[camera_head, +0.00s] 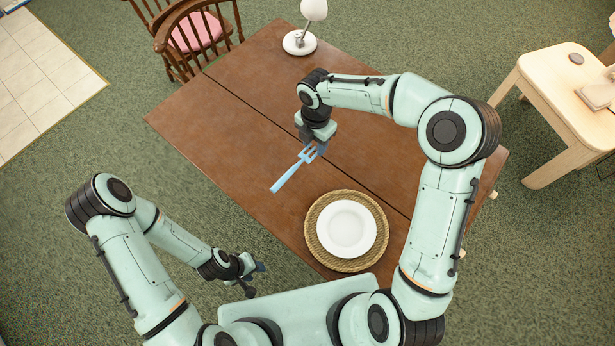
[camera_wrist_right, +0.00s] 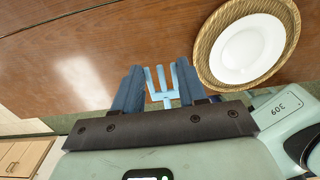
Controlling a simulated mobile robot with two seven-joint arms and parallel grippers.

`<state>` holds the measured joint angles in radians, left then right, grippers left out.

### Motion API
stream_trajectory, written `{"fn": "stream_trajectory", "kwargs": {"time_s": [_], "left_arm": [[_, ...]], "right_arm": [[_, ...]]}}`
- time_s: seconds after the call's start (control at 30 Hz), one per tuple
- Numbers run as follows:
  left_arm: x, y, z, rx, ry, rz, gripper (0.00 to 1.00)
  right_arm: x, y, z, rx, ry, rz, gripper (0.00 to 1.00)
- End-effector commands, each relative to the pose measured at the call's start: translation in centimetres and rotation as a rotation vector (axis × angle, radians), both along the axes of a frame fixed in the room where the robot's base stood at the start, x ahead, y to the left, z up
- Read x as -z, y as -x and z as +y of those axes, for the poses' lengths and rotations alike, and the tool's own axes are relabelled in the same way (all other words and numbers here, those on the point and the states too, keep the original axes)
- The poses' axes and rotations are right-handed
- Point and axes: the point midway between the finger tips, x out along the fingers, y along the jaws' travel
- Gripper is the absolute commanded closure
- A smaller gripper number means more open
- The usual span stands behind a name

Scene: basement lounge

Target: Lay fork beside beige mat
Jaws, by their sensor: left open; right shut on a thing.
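A light blue fork (camera_head: 287,178) is held by my right gripper (camera_head: 315,149), which is shut on it near the tines. Its handle points toward the lower left in the head view. In the right wrist view the fork's tines (camera_wrist_right: 161,86) show between the two dark fingers of the right gripper (camera_wrist_right: 160,78). The round beige woven mat (camera_head: 314,242) lies on the table below and right of the fork, and it also shows in the right wrist view (camera_wrist_right: 205,50). My left gripper (camera_head: 257,267) is open and empty, off the table's front edge above the carpet.
A white plate (camera_head: 347,229) sits on the mat. The brown wooden table (camera_head: 225,125) has clear room left of the mat. A white lamp (camera_head: 299,42) stands at the far edge. A chair (camera_head: 193,35) and a light wood side table (camera_head: 548,85) stand beyond.

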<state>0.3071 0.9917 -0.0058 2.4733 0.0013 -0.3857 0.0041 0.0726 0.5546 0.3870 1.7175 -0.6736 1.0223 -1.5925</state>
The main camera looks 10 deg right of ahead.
Motion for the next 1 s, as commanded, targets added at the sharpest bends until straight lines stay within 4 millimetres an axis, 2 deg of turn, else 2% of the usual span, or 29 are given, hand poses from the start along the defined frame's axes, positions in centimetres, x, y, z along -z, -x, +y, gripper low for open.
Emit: {"fn": "stream_trajectory", "kwargs": {"time_s": [0.03, 0.1, 0.3, 0.4, 0.67, 0.9, 1.0], "left_arm": [[0.4, 0.5, 0.0, 0.0, 0.0, 0.006, 0.57], [0.7, 0.7, 0.0, 0.0, -0.001, 0.008, 0.57], [1.2, 1.3, 0.0, 0.0, 0.0, 0.015, 0.57], [1.4, 1.4, 0.0, 0.0, 0.0, 0.016, 0.57], [1.5, 1.5, 0.0, -0.001, 0.0, 0.017, 0.57], [1.8, 1.8, 0.0, 0.0, -0.001, 0.021, 0.57], [1.8, 1.8, 0.0, 0.0, -0.001, 0.021, 0.57]], "right_arm": [[2.0, 0.3, 0.0, -0.001, 0.0, 0.01, 0.88], [3.9, 0.3, 0.1, 0.0, -0.001, 0.008, 0.88], [9.0, 0.2, 0.1, 0.001, -0.001, 0.006, 0.88], [10.8, 0.2, 0.0, 0.003, -0.001, 0.004, 0.88], [12.7, 0.1, 0.0, 0.003, -0.001, 0.001, 0.88], [16.1, 0.1, 0.0, 0.004, 0.0, 0.003, 0.88], [16.4, 0.1, 0.0, 0.004, -0.001, 0.0, 0.88]]}}
